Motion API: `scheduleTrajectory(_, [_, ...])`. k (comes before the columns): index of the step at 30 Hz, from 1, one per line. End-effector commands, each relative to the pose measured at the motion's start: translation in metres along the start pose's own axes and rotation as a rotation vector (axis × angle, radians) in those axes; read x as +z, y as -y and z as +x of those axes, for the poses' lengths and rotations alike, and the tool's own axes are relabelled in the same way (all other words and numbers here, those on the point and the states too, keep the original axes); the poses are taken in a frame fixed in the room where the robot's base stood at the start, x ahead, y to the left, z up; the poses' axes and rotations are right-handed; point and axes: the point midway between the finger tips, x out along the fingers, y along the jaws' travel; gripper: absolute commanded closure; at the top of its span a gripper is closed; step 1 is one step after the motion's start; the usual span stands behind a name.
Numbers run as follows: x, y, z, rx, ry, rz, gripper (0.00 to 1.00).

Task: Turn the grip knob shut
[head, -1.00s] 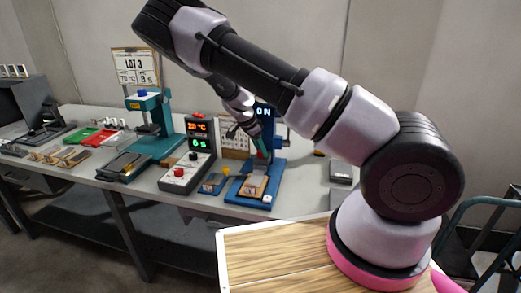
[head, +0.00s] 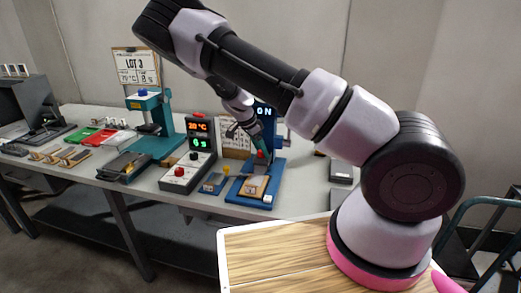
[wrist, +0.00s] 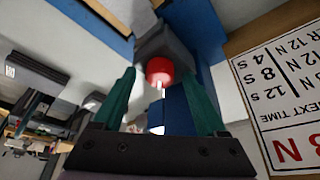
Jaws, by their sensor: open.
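A red knob (wrist: 160,70) on a dark grey block (wrist: 168,42) shows in the wrist view, with a pale stem end facing the camera. I take it as the grip knob; no label on it is readable. My gripper (wrist: 158,76) is open, with one green finger on each side of the knob. I cannot tell whether either finger touches it. In the head view my gripper (head: 261,148) reaches down to the blue press (head: 279,174), where a small red spot shows at the fingertips. My arm hides part of the press.
A control box (head: 179,183) with red and black knobs and a lit display (head: 199,135) stands left of the press. A teal press (head: 152,143) and several trays lie further left. A printed card (wrist: 286,95) stands close to the gripper in the wrist view.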

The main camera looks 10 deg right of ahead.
Motion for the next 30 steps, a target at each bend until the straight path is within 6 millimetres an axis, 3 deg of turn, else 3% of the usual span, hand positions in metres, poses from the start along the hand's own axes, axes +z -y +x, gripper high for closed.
scheduleTrajectory(5, [0.001,0.001,-0.013,-0.002,0.001,0.0,0.26])
scheduleTrajectory(18, [0.001,0.001,-0.094,-0.003,0.001,-0.001,0.26])
scheduleTrajectory(24, [0.001,0.0,-0.108,-0.001,0.001,-0.001,0.26])
scheduleTrajectory(30, [0.001,0.0,-0.108,0.0,0.0,0.0,0.26])
